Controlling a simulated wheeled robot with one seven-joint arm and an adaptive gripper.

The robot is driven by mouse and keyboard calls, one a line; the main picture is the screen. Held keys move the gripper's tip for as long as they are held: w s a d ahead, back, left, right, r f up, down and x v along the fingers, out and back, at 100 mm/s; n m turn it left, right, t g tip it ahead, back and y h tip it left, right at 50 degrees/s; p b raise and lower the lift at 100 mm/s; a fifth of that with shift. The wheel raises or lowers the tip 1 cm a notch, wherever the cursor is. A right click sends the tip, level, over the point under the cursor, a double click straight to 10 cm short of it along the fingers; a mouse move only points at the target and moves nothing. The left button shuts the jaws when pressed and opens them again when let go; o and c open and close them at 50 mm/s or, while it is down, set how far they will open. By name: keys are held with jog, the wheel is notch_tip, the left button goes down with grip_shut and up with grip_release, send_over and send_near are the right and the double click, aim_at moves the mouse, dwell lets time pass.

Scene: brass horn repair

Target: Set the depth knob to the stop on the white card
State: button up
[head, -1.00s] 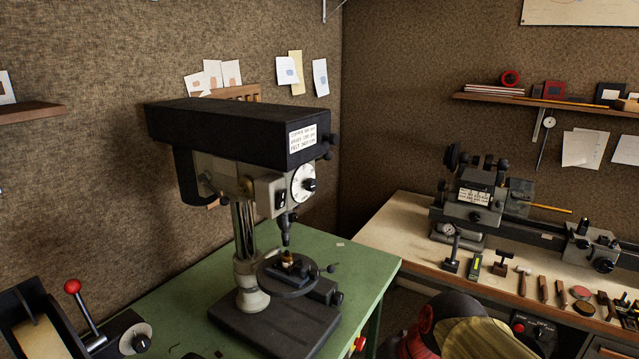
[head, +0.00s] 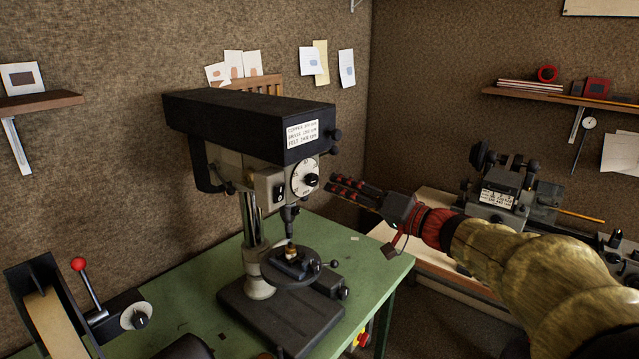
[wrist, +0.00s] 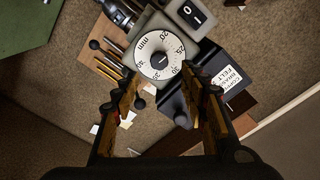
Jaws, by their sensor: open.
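The depth knob (head: 312,180) is a black knob on a round white dial (head: 299,178) on the front of the drill press head. In the wrist view the knob (wrist: 160,61) sits in the dial's middle, with "mm" and numbers such as 20, 25 and 30 around it; its exact setting is too small to tell. The white card (head: 302,134) is on the black housing above the dial, with lines for copper, brass and felt; its values are not readable. My gripper (head: 333,187) is open and empty, to the right of the knob, with its fingers pointing at it, apart from it.
A black switch (wrist: 192,14) is beside the dial. Black knobs (head: 335,134) stick out from the housing's right end. The press stands on a green bench (head: 385,262). A lathe (head: 497,190) stands on the pale bench at right. The space around my gripper's fingers looks free.

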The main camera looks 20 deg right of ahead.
aim_at(315, 181)
jog(key=shift+x, duration=3.9)
jog(key=shift+c, duration=1.3)
jog(key=c, duration=0.7)
grip_shut()
